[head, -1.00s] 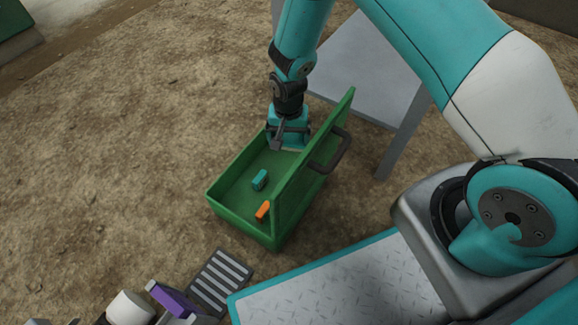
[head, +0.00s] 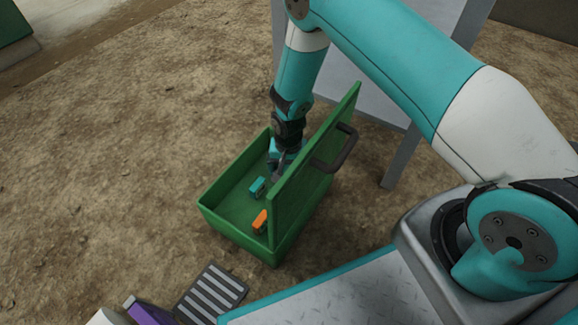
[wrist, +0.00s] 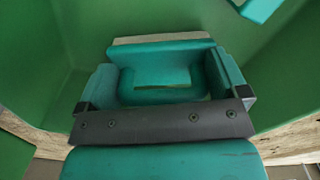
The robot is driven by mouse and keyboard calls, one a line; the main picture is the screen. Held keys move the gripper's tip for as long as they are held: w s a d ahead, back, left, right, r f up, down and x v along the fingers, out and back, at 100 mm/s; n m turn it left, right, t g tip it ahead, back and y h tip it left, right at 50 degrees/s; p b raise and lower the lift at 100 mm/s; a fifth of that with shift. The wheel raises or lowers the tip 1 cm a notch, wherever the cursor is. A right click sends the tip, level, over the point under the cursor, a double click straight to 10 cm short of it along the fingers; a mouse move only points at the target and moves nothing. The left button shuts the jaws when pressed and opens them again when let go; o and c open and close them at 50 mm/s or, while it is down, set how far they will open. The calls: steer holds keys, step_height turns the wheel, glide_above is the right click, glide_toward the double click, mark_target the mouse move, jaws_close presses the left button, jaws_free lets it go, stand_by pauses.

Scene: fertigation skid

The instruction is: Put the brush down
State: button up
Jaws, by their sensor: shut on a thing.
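My gripper (head: 276,166) reaches down inside the far end of an open green box (head: 222,219). In the wrist view, my gripper (wrist: 165,82) is shut on a teal piece with a pale strip along its far edge, which I take to be the brush (wrist: 160,48). The green floor and walls of the box surround it there. I cannot tell whether the brush touches the box floor. In the head view the brush is too small and covered to make out clearly.
A teal block (head: 258,187) and an orange block (head: 260,221) lie in the box. The raised green lid (head: 315,165) with its dark handle (head: 336,150) stands close on my gripper's right. A grey table (head: 345,85) stands behind; a slatted grate (head: 211,293) lies in front.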

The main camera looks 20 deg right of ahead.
steer(key=shift+f, duration=0.1)
steer(key=o, duration=0.8)
steer(key=shift+o, duration=0.2)
